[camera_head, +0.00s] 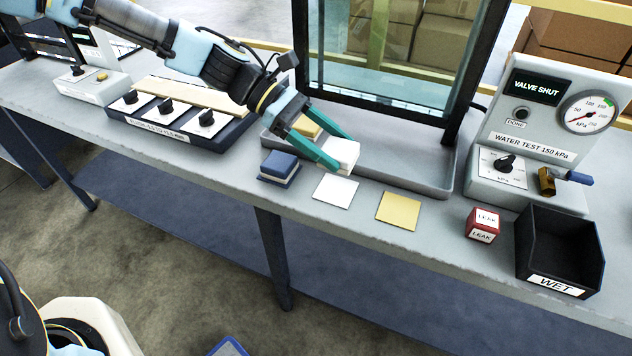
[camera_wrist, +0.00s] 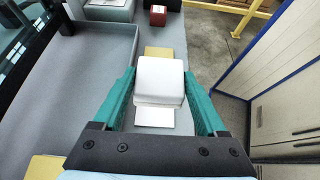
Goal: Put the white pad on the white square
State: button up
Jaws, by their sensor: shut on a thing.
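My gripper (camera_head: 335,154) is shut on the white pad (camera_head: 343,152), a small block. In the wrist view the white pad (camera_wrist: 159,80) sits between the two green fingers. The white square (camera_head: 336,190) lies flat on the bench, just in front of the held pad in the head view. In the wrist view the white square (camera_wrist: 154,117) shows partly below the pad, and the pad hides the rest. The pad appears held above the bench, apart from the square.
A blue pad (camera_head: 279,168) sits left of the white square, and a yellow square (camera_head: 398,210) lies to its right. A yellow pad (camera_head: 306,127) is behind my gripper in a grey tray (camera_head: 420,182). A red LEAK block (camera_head: 483,224) and black WET bin (camera_head: 558,250) stand right.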

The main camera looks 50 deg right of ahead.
aim_at(329, 187)
notch_tip(329, 187, down, 7)
jog(key=shift+f+p, duration=0.2)
jog(key=shift+p, duration=0.25)
jog(key=shift+f, duration=0.1)
jog(key=o, duration=1.1)
jog(key=shift+w, duration=0.1)
jog(key=b+v, duration=0.2)
jog(key=v, duration=1)
